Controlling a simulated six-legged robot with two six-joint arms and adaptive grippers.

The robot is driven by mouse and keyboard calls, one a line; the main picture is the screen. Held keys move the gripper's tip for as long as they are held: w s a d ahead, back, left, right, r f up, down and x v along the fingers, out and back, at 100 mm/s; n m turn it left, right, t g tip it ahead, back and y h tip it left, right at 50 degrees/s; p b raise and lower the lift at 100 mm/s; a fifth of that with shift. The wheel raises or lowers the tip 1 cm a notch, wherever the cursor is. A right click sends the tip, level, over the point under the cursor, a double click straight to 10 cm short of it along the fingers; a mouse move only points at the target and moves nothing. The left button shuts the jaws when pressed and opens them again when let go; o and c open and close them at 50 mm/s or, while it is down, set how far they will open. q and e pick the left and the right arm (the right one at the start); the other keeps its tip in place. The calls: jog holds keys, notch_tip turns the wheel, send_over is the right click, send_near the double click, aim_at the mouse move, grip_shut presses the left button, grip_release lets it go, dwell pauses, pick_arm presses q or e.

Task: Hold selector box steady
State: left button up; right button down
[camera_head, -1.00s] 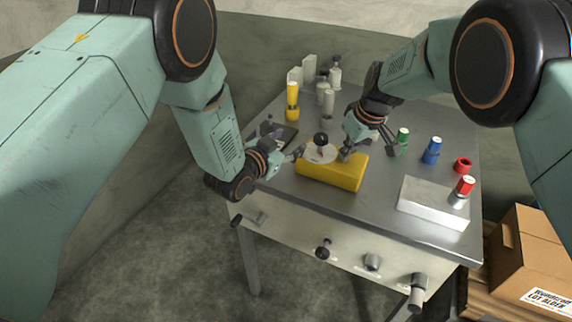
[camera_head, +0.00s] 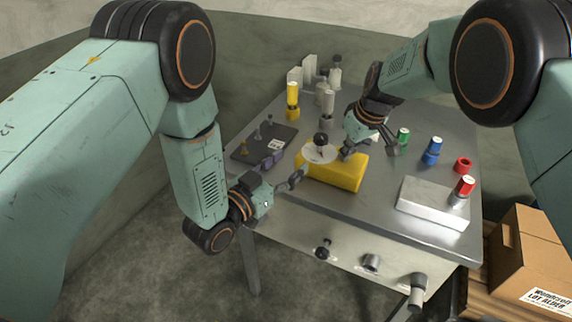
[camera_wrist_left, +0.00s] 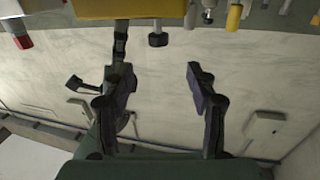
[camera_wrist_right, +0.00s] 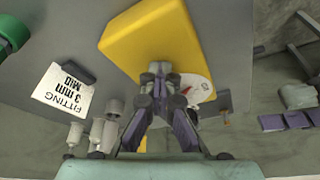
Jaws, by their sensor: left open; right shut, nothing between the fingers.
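The selector box is a yellow block (camera_head: 335,173) on the grey table, near its front edge. A white round dial (camera_head: 319,153) with a black knob (camera_head: 321,138) sits at its left end. My left gripper (camera_head: 286,171) is open and empty, just left of the box and apart from it. In the left wrist view the yellow box (camera_wrist_left: 130,8) is at the top edge, beyond the spread fingers (camera_wrist_left: 161,78). My right gripper (camera_head: 346,154) is shut at the box's back edge. In the right wrist view its closed tips (camera_wrist_right: 159,72) overlap the yellow box (camera_wrist_right: 150,38); contact is unclear.
A dark tray (camera_head: 250,152) with small fittings lies left of the box. Yellow (camera_head: 293,95), green (camera_head: 402,137), blue (camera_head: 432,148) and red (camera_head: 465,186) capped parts stand around. A pale block (camera_head: 425,206) lies front right. Knobs line the table front.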

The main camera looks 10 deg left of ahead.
pick_arm(q)
jog(key=w+r+t, duration=0.2)
jog(key=w+r, duration=0.5)
jog(key=r, duration=0.1)
jog(key=w+a+r+g+y, duration=0.2)
jog(key=w+a+r+y, duration=0.15)
jog(key=w, duration=0.35)
jog(key=w+a+r+g+y, duration=0.25)
jog(key=w+y, duration=0.25)
jog(key=w, duration=0.3)
jog(key=m+g+h, duration=0.4)
jog(key=m+g, duration=0.3)
jog(key=g, duration=0.5)
send_near(321, 136)
jog(key=shift+t, duration=0.25)
jog(key=x, duration=0.8)
jog(key=shift+s+f, duration=0.2)
jog(key=shift+f, duration=0.05)
jog(key=shift+c, duration=0.4)
